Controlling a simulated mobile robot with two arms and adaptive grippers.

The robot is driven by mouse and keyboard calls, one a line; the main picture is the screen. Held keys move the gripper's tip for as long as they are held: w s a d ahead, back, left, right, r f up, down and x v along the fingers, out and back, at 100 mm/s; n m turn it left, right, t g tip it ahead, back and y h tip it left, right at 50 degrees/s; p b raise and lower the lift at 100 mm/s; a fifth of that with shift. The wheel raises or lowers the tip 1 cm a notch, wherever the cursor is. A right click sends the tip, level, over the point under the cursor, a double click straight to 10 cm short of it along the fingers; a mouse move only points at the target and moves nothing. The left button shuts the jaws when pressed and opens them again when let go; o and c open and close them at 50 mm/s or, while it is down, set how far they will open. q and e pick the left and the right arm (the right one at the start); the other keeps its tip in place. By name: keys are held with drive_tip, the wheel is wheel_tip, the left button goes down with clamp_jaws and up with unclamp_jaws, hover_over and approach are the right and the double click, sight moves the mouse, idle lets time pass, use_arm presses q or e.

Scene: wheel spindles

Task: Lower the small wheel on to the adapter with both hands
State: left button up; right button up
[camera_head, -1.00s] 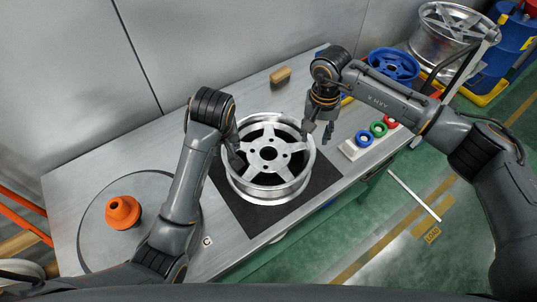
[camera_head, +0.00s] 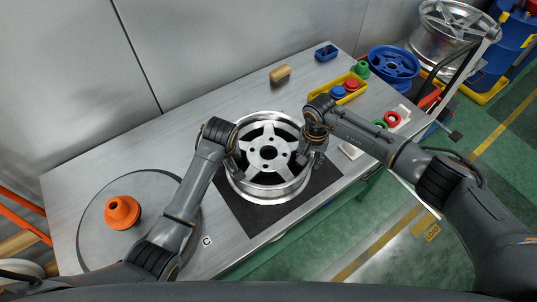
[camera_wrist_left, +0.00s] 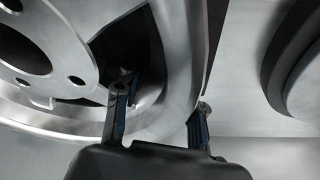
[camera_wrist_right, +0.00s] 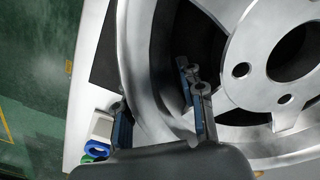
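The silver five-spoke wheel (camera_head: 268,192) lies flat on a dark mat on the bench. The orange cone-shaped adapter (camera_head: 122,211) stands on the round grey plate at the left, apart from the wheel. My left gripper (camera_head: 234,168) is at the wheel's left rim. In the left wrist view its fingers (camera_wrist_left: 159,112) are spread, one inside the rim and one outside. My right gripper (camera_head: 310,160) is at the right rim. In the right wrist view its spread fingers (camera_wrist_right: 160,118) also straddle the rim. Contact with the rim is unclear in both.
The round plate (camera_head: 95,250) fills the bench's left end. A wooden block (camera_head: 280,74), a yellow tray (camera_head: 360,95) with coloured parts and a blue wheel (camera_head: 394,64) are at the back right. Red and green rings (camera_head: 392,118) lie right of my right gripper.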

use_arm(q)
clamp_jaws()
use_arm(e)
clamp_jaws()
use_arm(q)
drive_tip(key=shift+w+r, duration=0.1)
drive_tip(key=shift+r, duration=0.05)
use_arm(e)
drive_tip(key=shift+w+r, duration=0.1)
drive_tip(key=shift+r, duration=0.1)
